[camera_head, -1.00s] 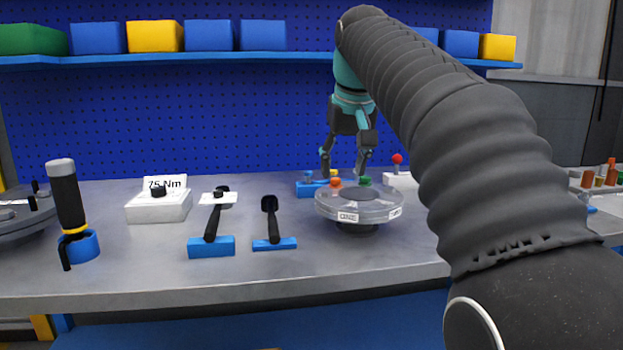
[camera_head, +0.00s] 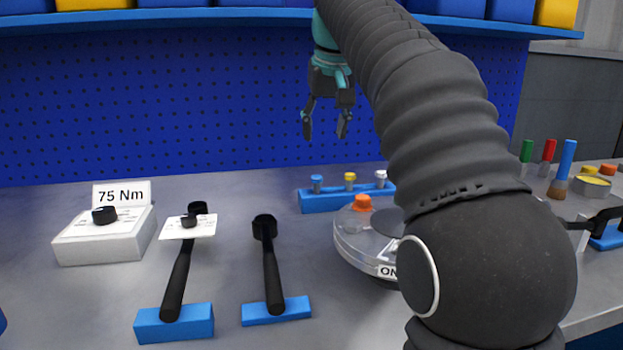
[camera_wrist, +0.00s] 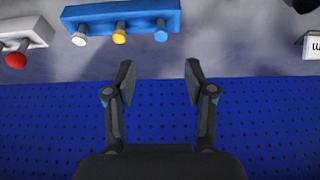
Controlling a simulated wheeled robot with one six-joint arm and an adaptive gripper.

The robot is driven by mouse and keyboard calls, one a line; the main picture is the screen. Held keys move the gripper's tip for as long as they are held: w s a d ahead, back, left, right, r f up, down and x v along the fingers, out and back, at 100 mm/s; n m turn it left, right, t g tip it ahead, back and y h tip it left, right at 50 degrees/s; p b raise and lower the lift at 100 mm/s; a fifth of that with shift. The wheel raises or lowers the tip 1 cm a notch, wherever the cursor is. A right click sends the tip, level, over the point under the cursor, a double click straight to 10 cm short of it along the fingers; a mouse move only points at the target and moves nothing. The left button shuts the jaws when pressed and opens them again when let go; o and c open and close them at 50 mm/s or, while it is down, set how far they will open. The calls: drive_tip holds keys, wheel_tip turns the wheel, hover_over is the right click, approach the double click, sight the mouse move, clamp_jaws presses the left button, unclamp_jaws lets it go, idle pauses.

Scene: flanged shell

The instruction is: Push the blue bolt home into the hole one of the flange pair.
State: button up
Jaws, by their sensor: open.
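The blue bolt (camera_head: 317,183) stands at the left end of a blue rack (camera_head: 318,202), beside a yellow and a white bolt. In the wrist view the blue bolt (camera_wrist: 161,32) is at the right end of the rack (camera_wrist: 105,12). The flange pair (camera_head: 352,233) is a clear round disc on the bench, with an orange piece (camera_head: 361,203) on top and a label reading "ON". My arm hides its right part, and I cannot make out hole one. My gripper (camera_head: 325,126) is open and empty, above and behind the rack; its fingers (camera_wrist: 160,82) are apart from the bolt.
Two black wrenches (camera_head: 176,280) (camera_head: 272,275) rest in blue holders left of the flange pair. A white "75 Nm" box (camera_head: 105,240) stands further left. A pegboard (camera_head: 160,110) and a blue shelf (camera_head: 200,17) rise behind.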

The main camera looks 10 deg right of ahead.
drive_tip(key=b, duration=0.2)
hover_over(317, 177)
drive_tip(key=s, duration=0.3)
wheel_tip(317, 177, down, 7)
drive_tip(key=shift+w+d+f, duration=0.1)
drive_tip(key=shift+w+d, duration=0.05)
drive_tip(key=shift+w+a+b+x, duration=0.15)
drive_tip(key=shift+b+x, duration=0.15)
drive_tip(key=shift+x, duration=1.2)
drive_tip(key=shift+w+a+b+x, duration=0.1)
drive_tip(key=shift+b+x, duration=0.15)
drive_tip(key=shift+x, duration=1.3)
clamp_jaws()
